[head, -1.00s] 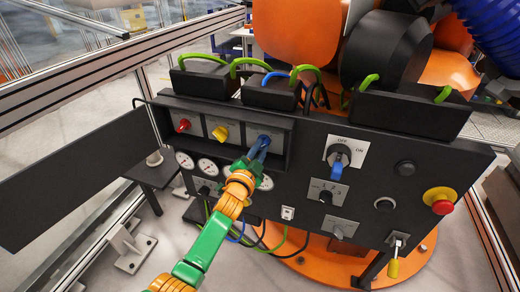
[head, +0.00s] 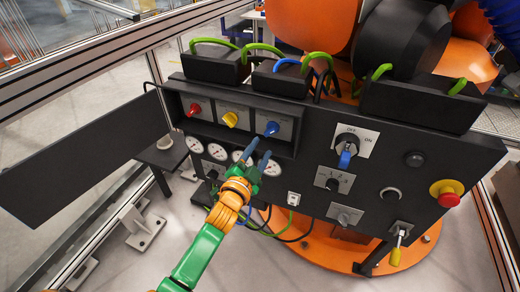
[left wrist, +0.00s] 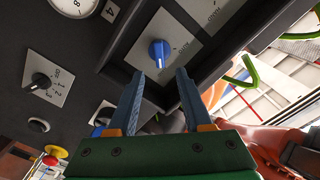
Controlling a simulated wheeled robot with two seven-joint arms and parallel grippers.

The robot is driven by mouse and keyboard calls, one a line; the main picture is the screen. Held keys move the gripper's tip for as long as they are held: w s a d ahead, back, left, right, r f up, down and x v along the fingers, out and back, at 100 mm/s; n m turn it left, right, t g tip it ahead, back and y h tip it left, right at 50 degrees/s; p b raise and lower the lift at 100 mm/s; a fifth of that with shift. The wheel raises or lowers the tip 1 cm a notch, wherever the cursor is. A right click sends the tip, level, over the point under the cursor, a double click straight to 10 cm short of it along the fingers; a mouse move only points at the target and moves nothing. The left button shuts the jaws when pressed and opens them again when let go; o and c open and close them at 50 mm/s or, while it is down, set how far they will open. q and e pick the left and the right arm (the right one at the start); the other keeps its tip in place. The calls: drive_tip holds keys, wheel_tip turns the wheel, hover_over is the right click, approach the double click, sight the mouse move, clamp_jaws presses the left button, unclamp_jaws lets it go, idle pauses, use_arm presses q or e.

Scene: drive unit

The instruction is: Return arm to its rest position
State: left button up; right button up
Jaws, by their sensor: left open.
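My left gripper (head: 257,160) is open and empty in front of the black control panel (head: 300,135). Its blue fingers point up toward the blue knob (head: 271,128), which shows just beyond the fingertips in the head view. In the left wrist view the blue knob (left wrist: 159,52) stands beyond and between the open fingertips (left wrist: 158,78), apart from them. My left arm (head: 200,253), green and orange, reaches up from the bottom of the head view. My right gripper is not in view.
A red knob (head: 194,109) and a yellow knob (head: 230,119) sit left of the blue knob, with several gauges (head: 218,151) below. A large switch (head: 347,147) and a red button (head: 448,194) are at right. An open black door (head: 85,160) extends left.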

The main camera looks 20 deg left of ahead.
use_arm(q)
drive_tip(key=shift+f, duration=0.1)
drive_tip(key=s+f+n+g+p, duration=0.1)
drive_tip(key=s+f+g, duration=0.2)
drive_tip(key=s+f, duration=0.5)
drive_tip(key=s+f+n+g+p, duration=0.15)
drive_tip(key=s+f+g, duration=0.25)
drive_tip(key=f, duration=0.7)
drive_tip(key=s+f+n+g+p, duration=0.1)
drive_tip(key=s+f+n+g, duration=0.15)
drive_tip(key=s+f, duration=0.55)
drive_tip(key=s+f+n+g, duration=0.1)
drive_tip(key=s+f+g, duration=0.2)
drive_tip(key=s, duration=0.9)
drive_tip(key=s+a+f+n+g+p, duration=0.1)
drive_tip(key=s+f+g, duration=0.3)
drive_tip(key=s+f, duration=0.4)
drive_tip(key=s, duration=0.4)
drive_tip(key=shift+a+y, duration=0.25)
drive_tip(key=shift+y, duration=0.05)
drive_tip(key=shift+g, duration=0.25)
